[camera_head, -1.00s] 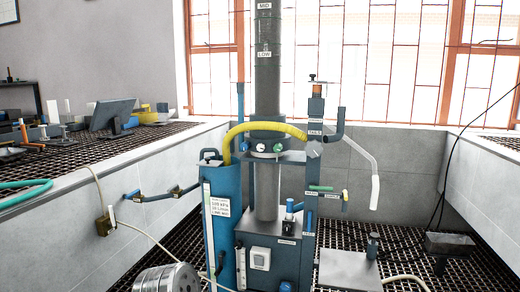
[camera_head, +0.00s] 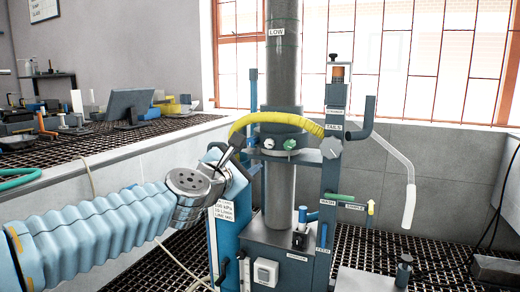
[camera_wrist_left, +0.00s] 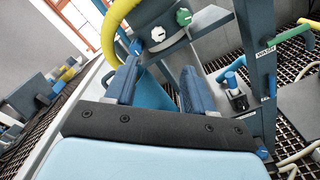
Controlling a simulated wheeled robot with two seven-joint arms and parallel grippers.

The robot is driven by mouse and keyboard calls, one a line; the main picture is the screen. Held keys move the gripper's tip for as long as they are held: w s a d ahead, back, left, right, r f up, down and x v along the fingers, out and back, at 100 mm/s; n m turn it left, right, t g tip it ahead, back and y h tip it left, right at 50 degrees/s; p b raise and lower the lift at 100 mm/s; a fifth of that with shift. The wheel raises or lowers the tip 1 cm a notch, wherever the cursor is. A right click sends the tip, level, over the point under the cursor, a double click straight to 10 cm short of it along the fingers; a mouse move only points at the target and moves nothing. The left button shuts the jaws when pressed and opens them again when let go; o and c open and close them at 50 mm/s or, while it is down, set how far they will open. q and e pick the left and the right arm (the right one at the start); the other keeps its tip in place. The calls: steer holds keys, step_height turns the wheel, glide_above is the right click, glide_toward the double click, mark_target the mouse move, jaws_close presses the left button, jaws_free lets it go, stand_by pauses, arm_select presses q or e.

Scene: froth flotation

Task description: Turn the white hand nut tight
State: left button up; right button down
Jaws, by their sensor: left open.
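A round white knob (camera_head: 268,143), which looks like the white hand nut, sits on the front of the grey collar (camera_head: 292,155) around the column. It also shows in the left wrist view (camera_wrist_left: 158,33), just beyond the fingertips. A green knob (camera_head: 290,144) is right of it. My left gripper (camera_head: 234,150) is left of the white knob, in front of the blue cylinder, apart from the knob. In the left wrist view its two fingers (camera_wrist_left: 160,68) stand wide apart with nothing gripped between them. My right gripper is out of view.
A yellow hose (camera_head: 290,120) arches over the collar beside my left gripper. A blue post (camera_head: 330,190) with a green-handled valve (camera_head: 340,197) stands to the right. The left bench (camera_head: 110,140) carries a tilted panel (camera_head: 130,103) and tools.

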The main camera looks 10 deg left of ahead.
mark_target(268, 144)
arm_select(q)
steer(key=w+p, duration=0.1)
steer(key=w, duration=0.3)
steer(key=w+d+p, duration=0.1)
steer(key=w+p, duration=0.1)
steer(key=w, duration=0.2)
steer(key=w+d+p, duration=0.1)
steer(key=w, duration=0.3)
steer(key=shift+w+d+r+p, duration=0.2)
steer(key=shift+w+r+p, duration=0.1)
steer(key=shift+w+p, duration=0.1)
steer(key=shift+w+f, duration=0.1)
steer(key=shift+w, duration=0.2)
steer(key=shift+c, duration=0.5)
jaws_close()
